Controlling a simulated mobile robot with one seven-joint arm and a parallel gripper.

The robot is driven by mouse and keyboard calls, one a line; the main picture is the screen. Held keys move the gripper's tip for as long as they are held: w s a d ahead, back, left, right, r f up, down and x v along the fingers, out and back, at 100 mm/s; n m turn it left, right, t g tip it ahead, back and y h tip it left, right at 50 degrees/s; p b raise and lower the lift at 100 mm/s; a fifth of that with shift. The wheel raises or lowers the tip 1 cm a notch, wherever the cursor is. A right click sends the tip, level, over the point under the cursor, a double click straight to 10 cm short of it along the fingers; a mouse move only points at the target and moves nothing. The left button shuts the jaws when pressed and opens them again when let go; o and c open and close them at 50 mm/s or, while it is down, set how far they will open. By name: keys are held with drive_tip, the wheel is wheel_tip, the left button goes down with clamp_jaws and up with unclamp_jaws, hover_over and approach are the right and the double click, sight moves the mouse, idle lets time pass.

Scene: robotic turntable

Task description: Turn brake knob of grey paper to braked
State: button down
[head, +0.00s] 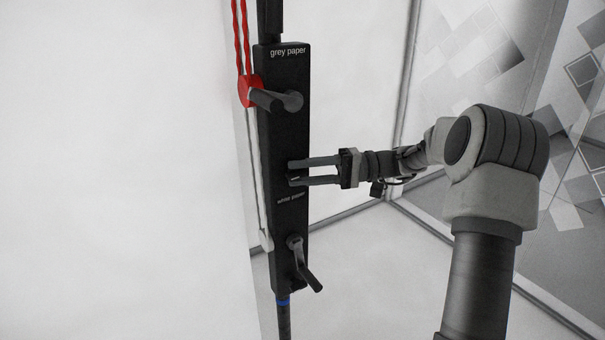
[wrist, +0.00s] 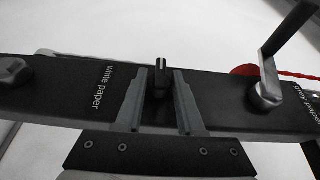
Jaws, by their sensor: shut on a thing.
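The black panel (head: 284,135) stands upright with the label "grey paper" at its top and "white paper" lower down. The small black brake knob (wrist: 161,80) sits between the grey paper crank and the white paper label. In the wrist view it stands between my two fingers, its narrow side in line with them. My gripper (head: 291,172) reaches in from the right, fingertips at the panel, shut on the knob. In the head view the fingers largely hide the knob. I cannot tell whether it is set to braked.
The grey paper crank (head: 265,99) sticks out above my gripper, beside a red pulley (head: 247,91) with red cords. It also shows at right in the wrist view (wrist: 268,75). The white paper crank (head: 305,266) hangs below. A white wall fills the left.

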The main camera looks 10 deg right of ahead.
idle(0.3)
drive_tip(key=c, duration=0.9)
unclamp_jaws()
drive_tip(key=shift+o, duration=0.2)
drive_tip(key=s+d+b, duration=0.1)
drive_tip(key=d, duration=1.6)
drive_tip(key=shift+s+d, duration=0.15)
drive_tip(key=shift+s, duration=0.05)
drive_tip(key=shift+f, duration=0.1)
